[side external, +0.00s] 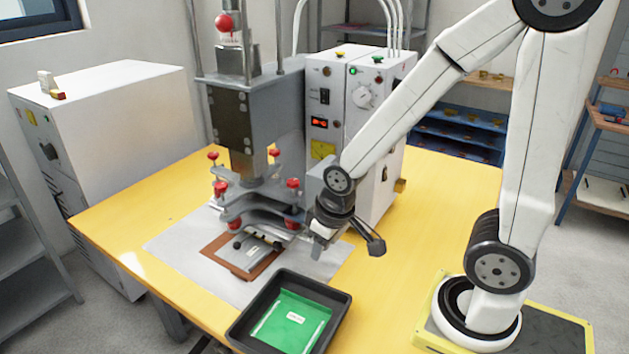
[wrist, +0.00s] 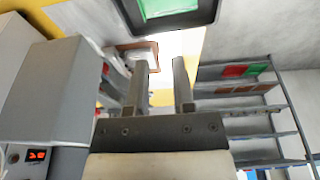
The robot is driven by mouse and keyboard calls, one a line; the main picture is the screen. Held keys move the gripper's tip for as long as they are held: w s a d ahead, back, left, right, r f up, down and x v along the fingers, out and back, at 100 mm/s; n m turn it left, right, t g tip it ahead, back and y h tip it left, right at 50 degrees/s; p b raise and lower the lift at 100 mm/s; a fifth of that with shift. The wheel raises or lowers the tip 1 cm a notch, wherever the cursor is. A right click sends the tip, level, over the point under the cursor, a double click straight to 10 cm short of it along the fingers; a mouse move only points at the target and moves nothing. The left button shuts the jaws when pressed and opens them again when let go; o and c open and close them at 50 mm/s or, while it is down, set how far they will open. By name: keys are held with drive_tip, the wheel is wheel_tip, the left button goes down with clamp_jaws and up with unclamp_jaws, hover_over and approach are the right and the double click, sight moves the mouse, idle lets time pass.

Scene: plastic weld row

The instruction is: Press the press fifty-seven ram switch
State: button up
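The press (side external: 232,125) stands at the back of the yellow table, with a grey column and red knobs. I cannot read which control is the ram switch. My gripper (side external: 318,246) is low in front of the box, right of the press tooling, touching no control. In the wrist view my gripper (wrist: 161,66) has two fingers apart with nothing between them.
A black tray (side external: 240,333) with a green bottom stands at the table front. A brown plate with a grey part (side external: 243,257) lies on the grey sheet under the press. A white cabinet (side external: 120,120) stands left.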

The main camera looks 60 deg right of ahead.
drive_tip(key=shift+w+d+r, duration=0.15)
drive_tip(key=shift+w, duration=0.1)
clamp_jaws()
drive_tip(key=w+d+r+h, duration=0.2)
drive_tip(key=w+d+r, duration=0.3)
drive_tip(key=d+r, duration=0.3)
drive_tip(key=w+d+r+m+t+h, duration=0.1)
drive_tip(key=w+d+r+h, duration=0.1)
drive_tip(key=w+d+r, duration=0.3)
drive_tip(key=w+d+r+t+h, duration=0.1)
drive_tip(key=w+d+r, duration=0.4)
drive_tip(key=d+r, duration=0.6)
drive_tip(key=shift+w+d+r+h, duration=0.25)
drive_tip(key=shift+w+h, duration=0.1)
drive_tip(key=shift+h, duration=0.15)
